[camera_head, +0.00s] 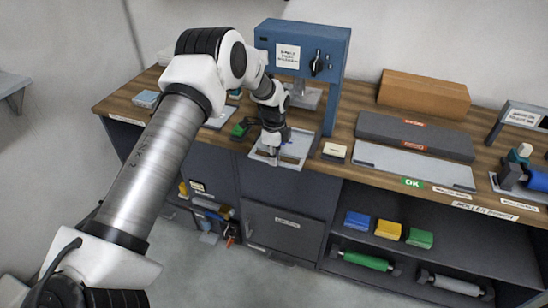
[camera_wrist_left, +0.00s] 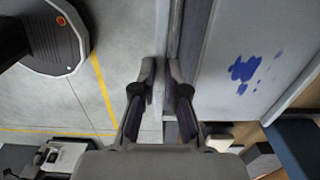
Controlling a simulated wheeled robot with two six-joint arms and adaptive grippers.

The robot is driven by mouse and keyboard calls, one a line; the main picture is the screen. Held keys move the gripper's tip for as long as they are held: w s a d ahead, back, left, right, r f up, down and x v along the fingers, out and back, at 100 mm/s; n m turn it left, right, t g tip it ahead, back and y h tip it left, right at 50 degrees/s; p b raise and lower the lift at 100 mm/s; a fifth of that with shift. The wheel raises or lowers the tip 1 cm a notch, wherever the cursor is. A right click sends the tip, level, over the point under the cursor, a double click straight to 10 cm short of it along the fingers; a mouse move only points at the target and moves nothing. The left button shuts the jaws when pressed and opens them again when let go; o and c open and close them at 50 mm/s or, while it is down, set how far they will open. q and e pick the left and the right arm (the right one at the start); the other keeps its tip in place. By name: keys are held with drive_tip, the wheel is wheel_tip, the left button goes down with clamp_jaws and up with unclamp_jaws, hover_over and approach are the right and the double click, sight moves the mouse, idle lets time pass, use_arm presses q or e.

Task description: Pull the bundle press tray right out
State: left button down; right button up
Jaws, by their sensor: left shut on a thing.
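The bundle press (camera_head: 300,45) is a blue frame with a label and a black knob, at the back of the wooden bench. Its pale grey tray (camera_head: 299,150) lies in front of it and sticks out over the bench's front edge. In the left wrist view the tray (camera_wrist_left: 228,105) fills the right side, with a blue ink stain on its floor. My left gripper (camera_head: 271,157) is at the tray's front edge. In the left wrist view its two fingers (camera_wrist_left: 165,80) are shut on the tray's front wall. My right gripper is not in view.
A green-and-black tool (camera_head: 241,128) lies left of the tray, and a small cream block (camera_head: 334,150) right of it. Open shelves below hold coloured blocks and rollers. The floor in front is clear.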

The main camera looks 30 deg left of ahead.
use_arm(q)
drive_tip(key=shift+f, duration=0.1)
drive_tip(key=c, duration=1.2)
unclamp_jaws()
drive_tip(key=shift+w, duration=0.1)
wheel_tip(320, 180, up, 12)
